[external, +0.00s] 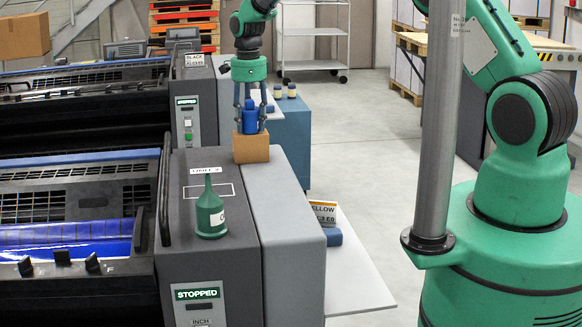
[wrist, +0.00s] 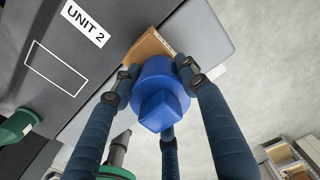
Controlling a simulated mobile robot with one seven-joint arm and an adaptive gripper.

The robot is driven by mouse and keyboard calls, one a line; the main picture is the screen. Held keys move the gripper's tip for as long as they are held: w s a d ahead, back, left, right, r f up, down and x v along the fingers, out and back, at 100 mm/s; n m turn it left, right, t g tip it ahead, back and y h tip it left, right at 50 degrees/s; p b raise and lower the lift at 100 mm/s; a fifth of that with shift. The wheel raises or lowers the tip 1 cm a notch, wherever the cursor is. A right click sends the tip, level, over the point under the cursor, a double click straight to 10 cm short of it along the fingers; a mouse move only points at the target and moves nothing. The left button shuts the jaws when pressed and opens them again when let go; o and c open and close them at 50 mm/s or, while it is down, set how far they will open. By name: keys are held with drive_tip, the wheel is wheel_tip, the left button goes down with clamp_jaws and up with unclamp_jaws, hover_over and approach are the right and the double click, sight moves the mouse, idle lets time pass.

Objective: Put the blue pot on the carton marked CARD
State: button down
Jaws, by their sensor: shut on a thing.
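My gripper (external: 250,129) points down and is shut on the blue pot (external: 250,113), with its fingers around the pot's sides. In the wrist view the blue pot (wrist: 162,103) fills the middle, between the fingers of my gripper (wrist: 157,72). The brown carton (external: 252,150) sits on the far end of the grey unit, directly below the pot. Its edge also shows behind the pot in the wrist view (wrist: 149,45), with print too small to read. The pot's base is at or just above the carton's top; I cannot tell whether they touch.
A green bottle (external: 210,210) with a narrow neck stands nearer on the dark unit top, by a white outlined rectangle. A blue cabinet (external: 290,135) with several small jars stands behind the carton. Open floor (external: 375,150) lies to the right.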

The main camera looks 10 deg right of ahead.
drive_tip(key=c, duration=1)
unclamp_jaws()
drive_tip(key=shift+f, duration=0.1)
wheel_tip(320, 180, up, 12)
drive_tip(key=shift+r+b, duration=0.15)
drive_tip(key=shift+b, duration=0.75)
